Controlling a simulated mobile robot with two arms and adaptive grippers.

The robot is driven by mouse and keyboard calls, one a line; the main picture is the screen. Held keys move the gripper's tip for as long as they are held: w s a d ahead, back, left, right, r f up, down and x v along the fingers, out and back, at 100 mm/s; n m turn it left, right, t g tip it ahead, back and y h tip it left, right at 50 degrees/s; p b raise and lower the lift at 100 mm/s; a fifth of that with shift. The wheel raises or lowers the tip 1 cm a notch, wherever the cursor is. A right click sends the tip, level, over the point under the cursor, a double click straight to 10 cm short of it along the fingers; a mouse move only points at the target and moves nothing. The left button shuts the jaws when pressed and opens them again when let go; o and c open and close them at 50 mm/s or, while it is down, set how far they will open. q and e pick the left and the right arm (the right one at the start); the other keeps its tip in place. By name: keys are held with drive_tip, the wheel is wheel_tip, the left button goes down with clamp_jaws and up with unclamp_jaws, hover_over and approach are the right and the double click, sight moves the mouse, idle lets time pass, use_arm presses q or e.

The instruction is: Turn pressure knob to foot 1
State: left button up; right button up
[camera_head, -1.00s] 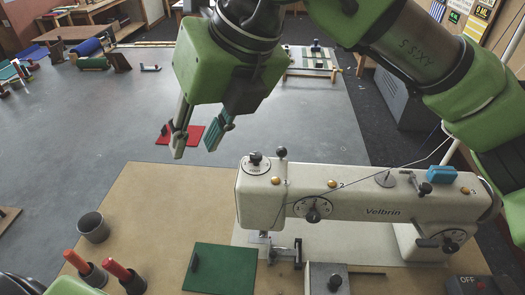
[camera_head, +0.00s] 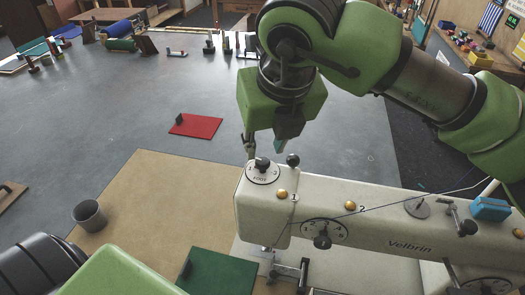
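A white sewing machine (camera_head: 385,232) marked Velbrin stands at the lower right. On top of its head, at the left end, is a round white dial with printed marks and a black pressure knob (camera_head: 262,163). My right gripper (camera_head: 265,147) hangs from above, just over and behind the knob. Its fingers are apart, with one teal pad showing, and nothing shows between them. I cannot tell whether a finger touches the knob. My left arm is at the lower left; its gripper is not in view.
A black ball-topped lever (camera_head: 292,160) stands just right of the knob. A front dial (camera_head: 322,240), a spool pin (camera_head: 417,208) and a blue block (camera_head: 490,208) are on the machine. A grey cup (camera_head: 90,215), green mat (camera_head: 220,272) and red mat (camera_head: 196,125) lie left.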

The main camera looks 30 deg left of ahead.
sight(263, 162)
drive_tip(key=p+x, duration=0.1)
drive_tip(key=x, duration=0.2)
drive_tip(key=w+p+x, duration=0.1)
drive_tip(key=x, duration=0.2)
drive_tip(key=shift+w+d+f, duration=0.1)
drive_tip(key=shift+f, duration=0.05)
drive_tip(key=shift+a+f, duration=0.25)
drive_tip(key=shift+f, duration=0.25)
drive_tip(key=shift+f, duration=0.1)
